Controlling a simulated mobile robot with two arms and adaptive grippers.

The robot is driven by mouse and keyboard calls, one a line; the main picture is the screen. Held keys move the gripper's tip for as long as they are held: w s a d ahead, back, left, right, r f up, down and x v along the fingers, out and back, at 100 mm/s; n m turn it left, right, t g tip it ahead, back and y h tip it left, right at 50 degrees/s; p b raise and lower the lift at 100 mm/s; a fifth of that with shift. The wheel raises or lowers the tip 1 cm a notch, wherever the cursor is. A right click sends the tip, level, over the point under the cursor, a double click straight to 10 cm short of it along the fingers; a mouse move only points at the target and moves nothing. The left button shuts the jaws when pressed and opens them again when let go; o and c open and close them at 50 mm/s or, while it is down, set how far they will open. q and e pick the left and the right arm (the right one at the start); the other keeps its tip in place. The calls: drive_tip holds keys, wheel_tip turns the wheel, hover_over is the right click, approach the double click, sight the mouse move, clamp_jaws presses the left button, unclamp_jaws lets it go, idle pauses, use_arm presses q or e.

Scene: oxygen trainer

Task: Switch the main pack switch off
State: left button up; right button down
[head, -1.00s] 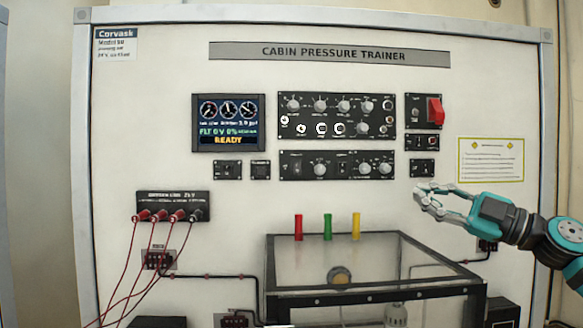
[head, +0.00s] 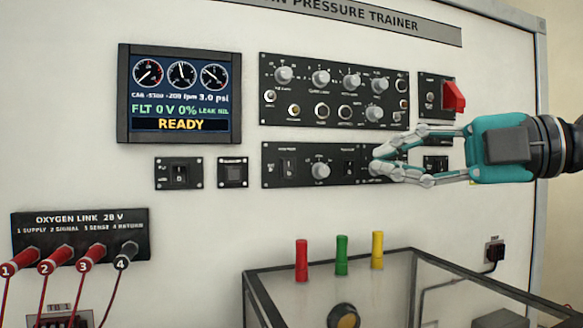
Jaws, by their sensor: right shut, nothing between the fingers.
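A black lower control panel (head: 334,178) on the white trainer face carries a rocker switch (head: 287,168) at its left, a grey knob (head: 320,170) in the middle and a second rocker switch (head: 349,166) further right. The labels are too small to tell which is the main pack switch. My right gripper (head: 378,162) is shut and empty, reaching in from the right. Its fingertips appear just right of the second rocker and cover the panel's right end with its knobs. I cannot tell whether they touch the panel. My left gripper is not in view.
Above is a larger knob panel (head: 333,93), with a raised red switch guard (head: 454,97) at its right. The display (head: 180,95) reads READY. Below stand red, green and yellow posts (head: 342,255) behind a clear-topped box (head: 415,265). Red plugs (head: 65,260) trail cables at lower left.

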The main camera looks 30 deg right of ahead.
sight(289, 169)
drive_tip(key=p+x, duration=0.3)
drive_tip(key=x, duration=0.1)
drive_tip(key=w+d+p+x, duration=0.1)
drive_tip(key=p+x, duration=0.2)
drive_tip(key=x, duration=0.1)
drive_tip(key=d+p+x, duration=0.1)
drive_tip(key=p+x, duration=0.2)
drive_tip(key=x, duration=0.1)
drive_tip(key=shift+w+p, duration=0.3)
drive_tip(key=shift+w, duration=0.2)
drive_tip(key=shift+w+f, duration=0.15)
drive_tip(key=shift+w, duration=0.15)
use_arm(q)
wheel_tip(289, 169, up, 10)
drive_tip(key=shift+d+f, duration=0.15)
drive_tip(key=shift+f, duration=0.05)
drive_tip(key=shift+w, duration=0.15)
use_arm(e)
drive_tip(key=shift+s, duration=0.1)
